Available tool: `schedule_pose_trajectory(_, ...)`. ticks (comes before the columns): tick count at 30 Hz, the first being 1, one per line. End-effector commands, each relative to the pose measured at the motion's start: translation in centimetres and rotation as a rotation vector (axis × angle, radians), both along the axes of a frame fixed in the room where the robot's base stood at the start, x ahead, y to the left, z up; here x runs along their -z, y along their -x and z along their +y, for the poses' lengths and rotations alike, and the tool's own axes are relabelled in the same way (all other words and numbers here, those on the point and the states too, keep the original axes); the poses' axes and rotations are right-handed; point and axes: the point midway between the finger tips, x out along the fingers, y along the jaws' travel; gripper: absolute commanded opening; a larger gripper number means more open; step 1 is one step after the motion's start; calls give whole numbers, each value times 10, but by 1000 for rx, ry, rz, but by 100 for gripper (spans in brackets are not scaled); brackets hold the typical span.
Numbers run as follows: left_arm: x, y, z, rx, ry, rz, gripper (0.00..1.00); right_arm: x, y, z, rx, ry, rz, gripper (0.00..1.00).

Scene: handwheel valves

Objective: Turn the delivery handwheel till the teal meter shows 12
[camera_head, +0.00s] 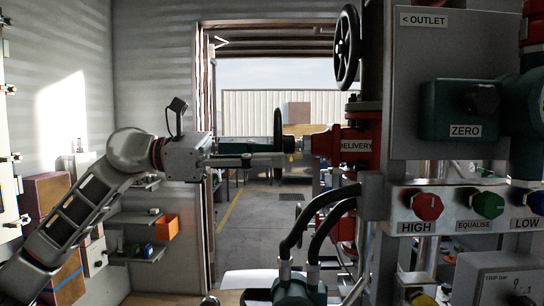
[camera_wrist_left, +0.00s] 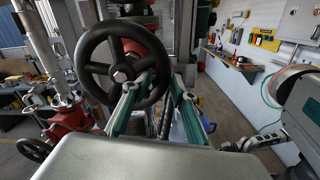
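The delivery handwheel (camera_head: 277,131) is black and seen edge-on in the head view, left of the red valve body with the DELIVERY label (camera_head: 356,146). In the left wrist view the handwheel (camera_wrist_left: 85,50) faces me with its spokes and hub. My left gripper (camera_head: 284,158) reaches in from the left at the wheel's lower part. In the wrist view its teal-sided fingers (camera_wrist_left: 160,82) stand apart at the wheel's lower right rim; I cannot tell whether they touch it. A teal housing (camera_head: 528,118) is cut off at the right edge; no reading shows. My right gripper is not in view.
A second black handwheel (camera_head: 347,47) stands above right. Black hoses (camera_head: 318,215) curve below the valve. An open doorway lies behind.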

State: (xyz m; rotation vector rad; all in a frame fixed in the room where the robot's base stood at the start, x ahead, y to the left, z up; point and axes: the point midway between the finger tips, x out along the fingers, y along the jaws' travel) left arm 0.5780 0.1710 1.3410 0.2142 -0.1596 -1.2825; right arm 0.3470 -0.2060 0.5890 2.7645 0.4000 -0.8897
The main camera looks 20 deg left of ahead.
Motion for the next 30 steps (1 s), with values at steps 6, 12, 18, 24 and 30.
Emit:
schedule_pose_trajectory(6, 2, 4, 21, -5, 1, 2, 27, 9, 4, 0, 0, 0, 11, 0)
schedule_pose_trajectory(12, 2, 9, 38, -3, 0, 2, 27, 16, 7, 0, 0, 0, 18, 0)
schedule_pose_trajectory(18, 2, 14, 54, -2, 0, 2, 27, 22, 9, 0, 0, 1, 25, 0)
schedule_pose_trajectory(24, 0, 17, 60, -1, 1, 1, 27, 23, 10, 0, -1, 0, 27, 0)
schedule_pose_trajectory(30, 0, 17, 60, -1, 0, 0, 27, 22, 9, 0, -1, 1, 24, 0)
